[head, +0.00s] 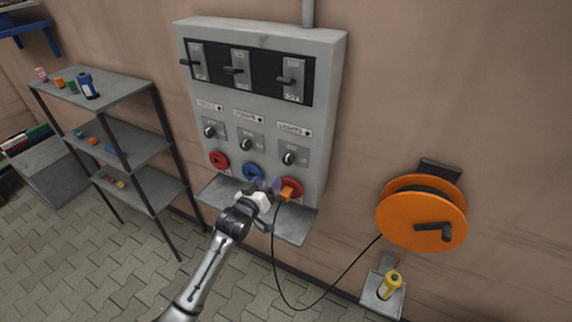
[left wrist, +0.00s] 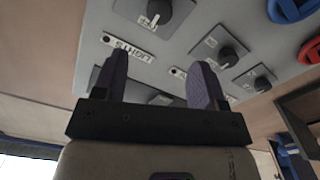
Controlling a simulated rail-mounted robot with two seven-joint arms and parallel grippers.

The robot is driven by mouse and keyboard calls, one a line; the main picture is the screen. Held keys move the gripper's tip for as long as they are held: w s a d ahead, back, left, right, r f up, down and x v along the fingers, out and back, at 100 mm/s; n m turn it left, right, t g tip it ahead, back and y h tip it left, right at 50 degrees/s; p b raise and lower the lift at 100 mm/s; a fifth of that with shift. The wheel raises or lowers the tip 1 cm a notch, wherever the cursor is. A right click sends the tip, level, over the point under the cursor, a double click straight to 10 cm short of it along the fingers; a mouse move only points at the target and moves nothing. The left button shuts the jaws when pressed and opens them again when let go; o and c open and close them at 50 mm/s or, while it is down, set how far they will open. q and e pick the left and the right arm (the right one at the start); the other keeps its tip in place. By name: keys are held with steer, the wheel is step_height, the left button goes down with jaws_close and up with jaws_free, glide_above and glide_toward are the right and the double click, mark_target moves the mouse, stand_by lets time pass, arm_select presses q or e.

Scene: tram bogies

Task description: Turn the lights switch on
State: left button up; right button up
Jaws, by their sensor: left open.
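The lights switch (head: 289,158) is a dark rotary knob on the right of the grey panel (head: 262,112), under the "LIGHTS" label (head: 290,129). The knob also shows at the top of the left wrist view (left wrist: 157,11), beside its upside-down label. My left gripper (head: 267,184) is open, below and slightly left of the knob, in front of the blue and red sockets. In the left wrist view its two purple fingers (left wrist: 160,68) stand apart with nothing between them. My right gripper is not in view.
An orange plug (head: 286,195) with a black cable sits at the red socket (head: 291,187), close to my left gripper. A ledge (head: 290,226) juts out below. Similar knobs (head: 246,144) lie left, levers (head: 290,80) above. An orange reel (head: 420,212) hangs right.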

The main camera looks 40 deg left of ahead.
mark_target(286, 160)
arm_select(q)
steer(key=w, duration=0.3)
steer(key=w+a, duration=0.1)
steer(key=w, duration=0.6)
steer(key=shift+w+a, duration=0.3)
steer(key=shift+a, duration=0.1)
steer(key=shift+w+a, duration=0.2)
steer(key=shift+w, duration=0.85)
steer(key=shift+c, duration=0.5)
steer(key=c, duration=0.8)
